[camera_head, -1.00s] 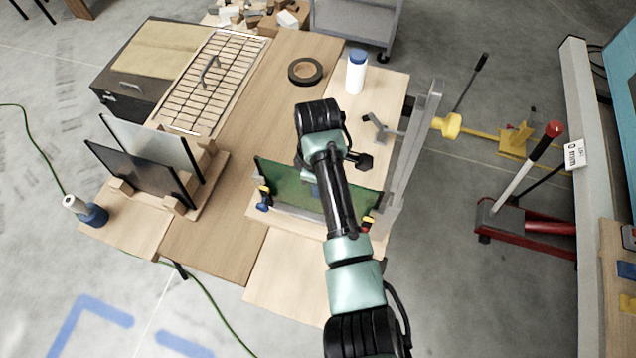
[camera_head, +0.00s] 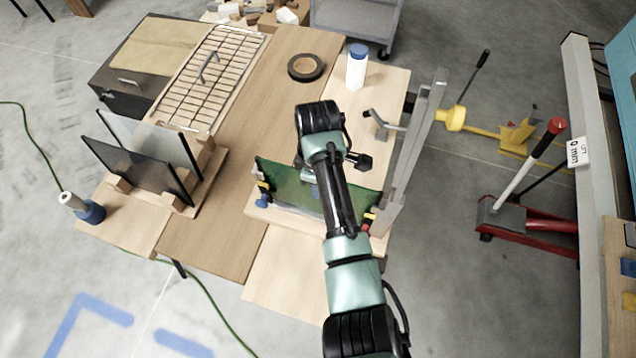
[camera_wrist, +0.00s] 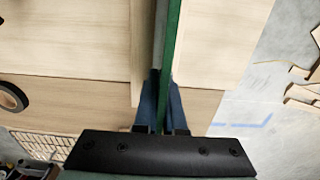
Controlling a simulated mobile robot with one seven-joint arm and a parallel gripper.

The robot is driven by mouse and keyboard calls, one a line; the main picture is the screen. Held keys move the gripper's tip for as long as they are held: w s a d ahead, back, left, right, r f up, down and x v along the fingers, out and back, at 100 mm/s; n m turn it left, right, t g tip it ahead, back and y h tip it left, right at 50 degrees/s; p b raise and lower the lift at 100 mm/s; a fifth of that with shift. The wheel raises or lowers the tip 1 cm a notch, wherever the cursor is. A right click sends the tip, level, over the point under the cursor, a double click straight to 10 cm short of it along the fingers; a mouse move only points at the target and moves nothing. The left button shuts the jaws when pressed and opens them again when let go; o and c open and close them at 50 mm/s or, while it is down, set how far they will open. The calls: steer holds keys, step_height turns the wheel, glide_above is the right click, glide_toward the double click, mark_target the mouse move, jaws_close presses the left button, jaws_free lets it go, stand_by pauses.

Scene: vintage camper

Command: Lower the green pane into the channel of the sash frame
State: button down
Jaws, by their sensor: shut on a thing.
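The green pane (camera_head: 285,187) stands on edge above the pale wooden board in the head view, partly hidden by my arm. The wrist view shows it nearly edge-on as a green strip (camera_wrist: 170,60). My gripper (camera_wrist: 160,100) is shut on the pane, with a blue finger on each side. A grey strip that looks like part of the sash frame (camera_wrist: 158,45) runs close along the pane's left side in the wrist view. Whether the pane's lower edge sits inside the channel I cannot tell.
A rack with two dark-edged panes (camera_head: 140,165) is at the left. A white bottle (camera_head: 356,68) and black tape roll (camera_head: 305,68) stand behind.

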steer(key=shift+f+b, duration=0.4)
steer(key=shift+f, duration=0.2)
steer(key=shift+r, duration=0.1)
stand_by(0.4)
steer(key=c, duration=0.9)
jaws_free()
step_height(320, 180, up, 12)
steer(key=shift+r+p, duration=0.45)
steer(key=shift+p, duration=0.2)
